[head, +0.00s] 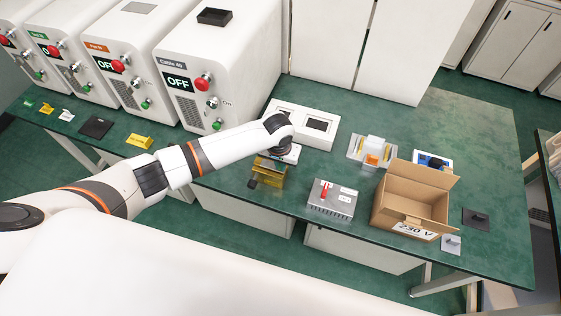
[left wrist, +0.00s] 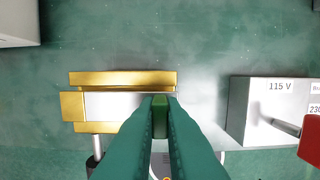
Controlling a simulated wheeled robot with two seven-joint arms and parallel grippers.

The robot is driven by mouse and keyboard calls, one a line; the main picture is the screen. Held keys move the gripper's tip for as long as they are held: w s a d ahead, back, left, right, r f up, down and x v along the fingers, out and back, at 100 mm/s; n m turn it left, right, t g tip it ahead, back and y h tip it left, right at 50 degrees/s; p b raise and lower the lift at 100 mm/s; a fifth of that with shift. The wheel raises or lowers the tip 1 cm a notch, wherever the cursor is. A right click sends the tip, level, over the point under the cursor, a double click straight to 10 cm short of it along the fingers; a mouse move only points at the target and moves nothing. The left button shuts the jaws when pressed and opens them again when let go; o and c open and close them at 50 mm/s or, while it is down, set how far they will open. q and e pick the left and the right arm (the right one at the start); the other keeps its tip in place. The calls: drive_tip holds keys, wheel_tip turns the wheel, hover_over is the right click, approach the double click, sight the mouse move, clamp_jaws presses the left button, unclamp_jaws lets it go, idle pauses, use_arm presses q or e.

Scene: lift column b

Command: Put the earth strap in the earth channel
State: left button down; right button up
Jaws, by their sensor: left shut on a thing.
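My left gripper (head: 284,154) points down over the bench, by a brass-coloured holder (head: 270,170). In the left wrist view its two fingers (left wrist: 160,104) are shut on a narrow green piece, the earth strap (left wrist: 160,120); the fingers hide most of it. The brass holder, with a pale middle (left wrist: 120,79), lies just beyond and left of the fingertips there. Whether the strap touches it I cannot tell. No part is marked as the earth channel, so I cannot tell for sure which it is. My right gripper is not in view.
A grey box with a red lever (head: 332,199) stands right of the holder. An open carton (head: 411,199) marked 230 V, a clear-and-yellow fixture (head: 372,152) and a white two-window box (head: 301,124) stand nearby. White OFF cabinets (head: 215,65) line the left.

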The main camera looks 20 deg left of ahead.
use_arm(q)
drive_tip(key=shift+f+b, duration=0.4)
drive_tip(key=shift+f, duration=0.35)
drive_tip(key=c, duration=1.5)
unclamp_jaws()
drive_tip(key=shift+o, duration=0.2)
drive_tip(key=shift+r, duration=0.15)
wheel_tip(320, 180, up, 12)
drive_tip(key=s, duration=0.1)
drive_tip(key=shift+s+b, duration=0.25)
drive_tip(key=shift+b, duration=0.1)
drive_tip(key=shift+f, duration=0.2)
